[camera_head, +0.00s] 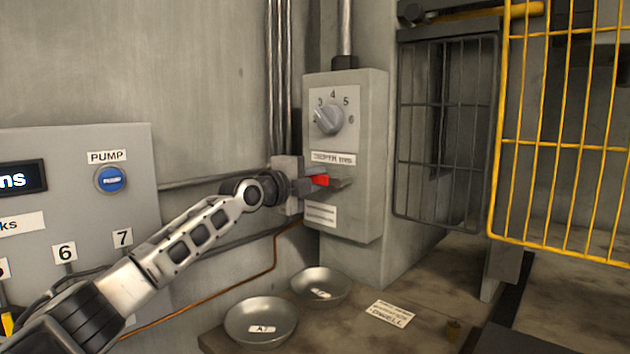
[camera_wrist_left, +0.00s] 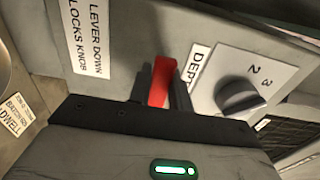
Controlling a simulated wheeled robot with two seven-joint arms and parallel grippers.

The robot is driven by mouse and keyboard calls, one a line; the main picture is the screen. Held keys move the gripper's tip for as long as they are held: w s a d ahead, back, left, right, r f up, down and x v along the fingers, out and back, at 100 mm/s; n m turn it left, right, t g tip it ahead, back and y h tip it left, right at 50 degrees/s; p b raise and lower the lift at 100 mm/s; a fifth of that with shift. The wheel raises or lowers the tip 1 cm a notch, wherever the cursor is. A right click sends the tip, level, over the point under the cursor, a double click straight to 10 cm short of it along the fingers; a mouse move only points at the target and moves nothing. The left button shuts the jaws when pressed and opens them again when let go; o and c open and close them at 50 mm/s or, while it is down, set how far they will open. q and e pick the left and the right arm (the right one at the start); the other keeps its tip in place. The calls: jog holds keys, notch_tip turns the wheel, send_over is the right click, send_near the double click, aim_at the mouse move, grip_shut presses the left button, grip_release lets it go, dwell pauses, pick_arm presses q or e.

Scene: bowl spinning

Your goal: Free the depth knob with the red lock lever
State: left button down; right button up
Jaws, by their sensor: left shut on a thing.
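The red lock lever (camera_head: 320,181) is on the front of a grey control box (camera_head: 352,215), below the depth knob. My left gripper (camera_head: 328,184) reaches in from the left and is shut on the lever. In the left wrist view the red lever (camera_wrist_left: 160,82) stands between the two dark fingers; its base is partly hidden. The grey depth knob (camera_head: 328,119) sits on a pale dial with numbers, above the DEPTH mm label. It also shows in the left wrist view (camera_wrist_left: 240,96), untouched. My right gripper is not in view.
A label (camera_wrist_left: 85,38) by the lever reads LEVER DOWN LOCKS KNOB. A panel with a blue PUMP button (camera_head: 111,179) is at left. Two metal bowls, one near (camera_head: 261,321) and one farther (camera_head: 320,284), are on the bench below. A yellow mesh guard (camera_head: 495,150) stands at right.

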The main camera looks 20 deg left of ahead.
pick_arm(q)
jog(key=shift+r, duration=0.1)
jog(key=c, duration=1.3)
grip_release()
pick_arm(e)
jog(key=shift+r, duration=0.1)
pick_arm(q)
jog(key=shift+b+v, duration=1.45)
jog(key=shift+v, duration=6.55)
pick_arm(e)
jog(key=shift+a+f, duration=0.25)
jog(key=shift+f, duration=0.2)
